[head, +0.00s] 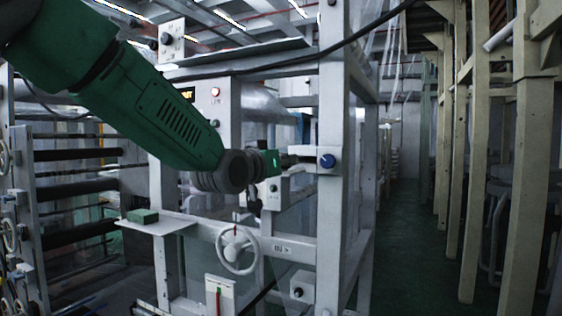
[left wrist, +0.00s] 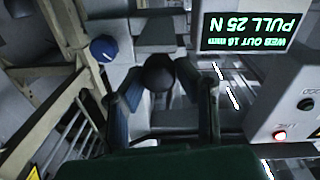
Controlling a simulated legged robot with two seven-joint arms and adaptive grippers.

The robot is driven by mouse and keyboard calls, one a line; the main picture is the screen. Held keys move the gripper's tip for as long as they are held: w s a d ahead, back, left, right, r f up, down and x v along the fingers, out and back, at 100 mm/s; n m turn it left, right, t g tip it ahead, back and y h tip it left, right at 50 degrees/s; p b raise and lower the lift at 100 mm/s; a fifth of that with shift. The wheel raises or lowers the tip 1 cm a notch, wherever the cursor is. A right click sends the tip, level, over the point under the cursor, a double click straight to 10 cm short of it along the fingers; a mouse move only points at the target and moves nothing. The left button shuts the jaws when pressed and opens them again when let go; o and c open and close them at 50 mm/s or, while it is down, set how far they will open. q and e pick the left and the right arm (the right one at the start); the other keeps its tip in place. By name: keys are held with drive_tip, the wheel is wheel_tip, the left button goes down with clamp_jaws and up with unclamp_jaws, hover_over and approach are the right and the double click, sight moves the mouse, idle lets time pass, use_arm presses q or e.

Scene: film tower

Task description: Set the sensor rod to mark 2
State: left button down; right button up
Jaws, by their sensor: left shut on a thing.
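My left gripper (left wrist: 158,80) is shut on a dark round knob (left wrist: 156,70), with one finger on each side of it. The knob appears to be the end of the sensor rod; the rod behind it is mostly hidden and I cannot read any marks. In the head view my left gripper (head: 282,161) reaches the pale machine frame, beside a blue knob (head: 327,161) on a grey block. The blue knob also shows in the left wrist view (left wrist: 103,48), apart from the fingers. My right gripper is not in view.
A display (left wrist: 252,32) reads, upside down, "WEB OUT 16 mm" and "PULL 25 N". A panel with a red lamp (left wrist: 280,136) is close by. Below my arm are a handwheel (head: 237,250) and a shelf with a green block (head: 143,216). The aisle (head: 410,240) at right is clear.

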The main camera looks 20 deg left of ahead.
use_arm(q)
drive_tip(key=c, duration=1.3)
unclamp_jaws()
drive_tip(key=shift+w+f, duration=0.5)
drive_tip(key=shift+o, duration=0.4)
drive_tip(key=shift+w+d+f, duration=0.1)
drive_tip(key=shift+w+d, duration=0.05)
drive_tip(key=shift+w, duration=0.15)
drive_tip(key=shift+s+r, duration=0.45)
drive_tip(key=shift+s, duration=0.1)
drive_tip(key=s, duration=0.7)
drive_tip(key=shift+a+f, duration=0.2)
drive_tip(key=shift+a, duration=0.05)
drive_tip(key=shift+w, duration=0.15)
